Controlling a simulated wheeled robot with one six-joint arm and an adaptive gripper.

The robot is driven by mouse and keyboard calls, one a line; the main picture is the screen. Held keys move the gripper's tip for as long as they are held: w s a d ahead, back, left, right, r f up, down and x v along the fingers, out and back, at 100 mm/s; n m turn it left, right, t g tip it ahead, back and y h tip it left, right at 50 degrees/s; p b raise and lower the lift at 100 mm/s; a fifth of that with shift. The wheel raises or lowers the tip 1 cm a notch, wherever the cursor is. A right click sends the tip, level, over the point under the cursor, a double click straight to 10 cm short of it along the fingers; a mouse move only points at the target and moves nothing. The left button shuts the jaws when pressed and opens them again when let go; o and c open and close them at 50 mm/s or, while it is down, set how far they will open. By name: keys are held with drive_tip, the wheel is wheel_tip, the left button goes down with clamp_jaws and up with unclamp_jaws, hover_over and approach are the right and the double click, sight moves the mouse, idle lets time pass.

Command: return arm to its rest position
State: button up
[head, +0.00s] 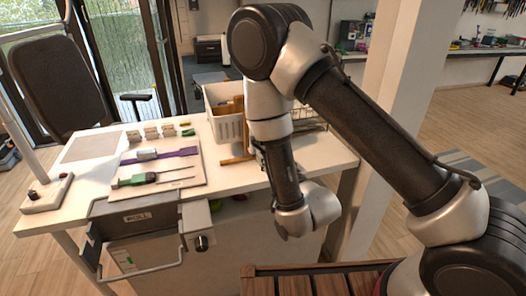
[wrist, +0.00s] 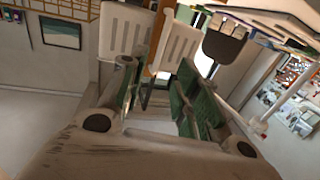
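My arm reaches in from the right in the head view and bends down over the front right of the white table (head: 100,206). My gripper is mostly hidden behind the arm there. In the wrist view my gripper (wrist: 158,92) shows two green-padded fingers, apart, with nothing visible held between them. The wrist view is strongly tilted.
A pale board (head: 190,183) holds a purple strip (head: 178,153) and a green-handled tool (head: 136,180). A white basket (head: 228,128) stands behind my arm. A grey drawer (head: 142,218) juts from the table front. A pillar (head: 400,80) stands behind the arm.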

idle(0.3)
drive_tip(key=s+d+f+g+h, duration=0.2)
drive_tip(key=s+f+g, duration=0.15)
drive_tip(key=f, duration=0.45)
drive_tip(key=s+d+f+g+h, duration=0.1)
drive_tip(key=s+f+g+h, duration=0.15)
drive_tip(key=f+g, duration=0.4)
drive_tip(key=s+d+g+h, duration=0.2)
drive_tip(key=s+d, duration=0.1)
drive_tip(key=s, duration=0.1)
drive_tip(key=s+d+r+m, duration=0.1)
drive_tip(key=s+d+r, duration=0.3)
drive_tip(key=d+r, duration=0.4)
drive_tip(key=s+d+r+m+h, duration=0.1)
drive_tip(key=s+d+r+m, duration=0.1)
drive_tip(key=s+d+r, duration=0.3)
drive_tip(key=s+d+r+m, duration=0.2)
drive_tip(key=s+d+r, duration=0.3)
drive_tip(key=d+r, duration=0.8)
wheel_tip(320, 180, up, 10)
drive_tip(key=shift+d+r+h, duration=0.25)
drive_tip(key=shift+h, duration=0.1)
